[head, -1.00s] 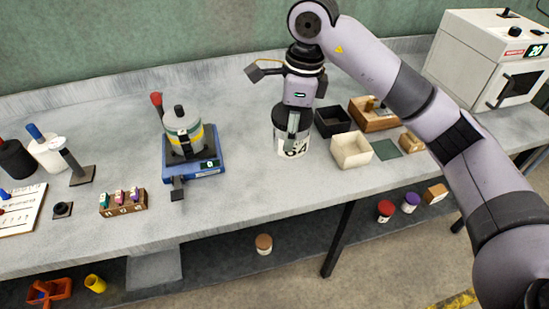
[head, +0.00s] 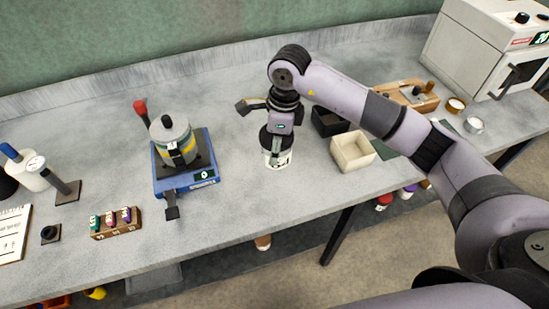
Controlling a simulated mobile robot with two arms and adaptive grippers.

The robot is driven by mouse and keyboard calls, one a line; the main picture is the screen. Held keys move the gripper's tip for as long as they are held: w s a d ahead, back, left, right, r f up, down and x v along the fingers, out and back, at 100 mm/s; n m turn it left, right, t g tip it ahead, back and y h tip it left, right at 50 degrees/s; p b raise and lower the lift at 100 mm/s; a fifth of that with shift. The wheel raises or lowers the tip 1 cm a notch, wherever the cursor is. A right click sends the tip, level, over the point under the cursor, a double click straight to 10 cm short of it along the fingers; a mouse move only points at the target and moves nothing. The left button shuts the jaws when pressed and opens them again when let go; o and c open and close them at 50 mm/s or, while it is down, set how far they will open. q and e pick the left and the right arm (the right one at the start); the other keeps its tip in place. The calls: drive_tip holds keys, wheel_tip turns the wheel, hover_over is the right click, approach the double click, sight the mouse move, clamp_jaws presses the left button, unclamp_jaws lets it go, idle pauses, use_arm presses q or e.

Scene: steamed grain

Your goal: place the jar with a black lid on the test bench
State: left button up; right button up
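The jar with a black lid (head: 279,160) shows as a white jar with dark print, upright at the middle of the grey test bench (head: 240,203). Its base looks at or very close to the bench top; I cannot tell if they touch. My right gripper (head: 277,142) points down over the jar and looks shut around its top. The gripper hides most of the lid, and the fingertips are hard to make out. My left gripper is not in view.
A blue scale (head: 193,177) with a metal pot (head: 174,140) stands left of the jar. A black bin (head: 330,121) and a cream bin (head: 352,151) stand close on the right. A vial rack (head: 117,224) is at front left. Bare bench lies in front of the jar.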

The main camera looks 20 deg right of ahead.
wheel_tip(320, 180, down, 4)
drive_tip(key=shift+r+p, duration=0.15)
drive_tip(key=shift+p, duration=0.15)
wheel_tip(320, 180, down, 3)
drive_tip(key=shift+f+p, duration=0.2)
drive_tip(key=shift+p, duration=0.25)
drive_tip(key=shift+f, duration=0.2)
drive_tip(key=shift+c, duration=0.6)
drive_tip(key=o, duration=1.5)
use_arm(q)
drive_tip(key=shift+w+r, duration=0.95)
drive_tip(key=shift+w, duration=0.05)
use_arm(e)
drive_tip(key=shift+o, duration=0.2)
drive_tip(key=shift+r, duration=0.1)
